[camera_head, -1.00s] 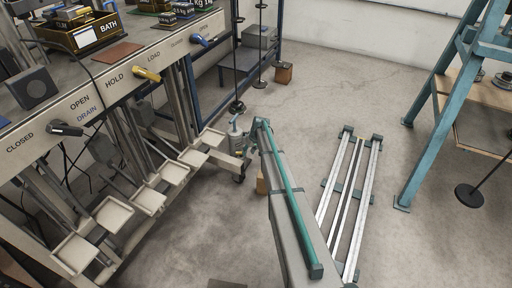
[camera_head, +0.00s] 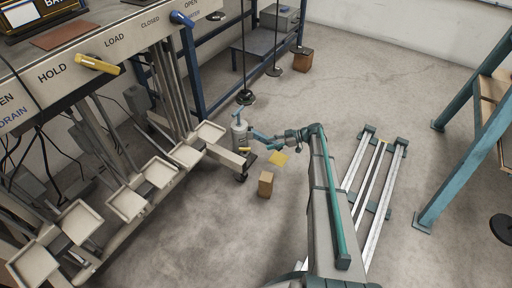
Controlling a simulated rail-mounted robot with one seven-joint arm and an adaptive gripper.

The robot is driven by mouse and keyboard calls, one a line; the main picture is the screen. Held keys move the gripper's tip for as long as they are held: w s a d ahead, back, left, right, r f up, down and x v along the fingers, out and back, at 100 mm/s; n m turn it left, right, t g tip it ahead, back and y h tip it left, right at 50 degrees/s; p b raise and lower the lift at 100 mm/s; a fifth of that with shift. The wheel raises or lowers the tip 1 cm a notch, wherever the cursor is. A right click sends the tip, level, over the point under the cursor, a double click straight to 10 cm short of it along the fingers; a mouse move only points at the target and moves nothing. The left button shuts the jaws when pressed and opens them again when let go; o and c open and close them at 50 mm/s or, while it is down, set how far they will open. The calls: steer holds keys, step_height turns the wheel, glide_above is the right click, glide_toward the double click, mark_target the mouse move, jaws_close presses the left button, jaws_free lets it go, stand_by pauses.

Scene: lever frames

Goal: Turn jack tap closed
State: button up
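The jack (camera_head: 240,134), a small grey cylinder with a blue-grey top, stands on the floor by the right end of the lever frame. A small yellow bar (camera_head: 245,150) shows low on its right side; it may be the tap, but its setting is too small to read. My teal arm reaches left toward the jack. My gripper (camera_head: 257,136) is just right of the jack, above the yellow bar. Its fingers are too small to tell open from shut, or whether they touch the jack.
A wooden block (camera_head: 265,184) and a yellow patch (camera_head: 278,158) are on the floor right of the jack. The lever frame with white trays (camera_head: 127,204) fills the left, with a yellow lever (camera_head: 98,64) and a blue lever (camera_head: 182,18). Metal rails (camera_head: 374,180) lie right.

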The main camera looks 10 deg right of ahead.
mark_target(245, 150)
steer(key=b+x, duration=0.3)
steer(key=x, duration=0.7)
steer(key=shift+f, duration=0.1)
jaws_close()
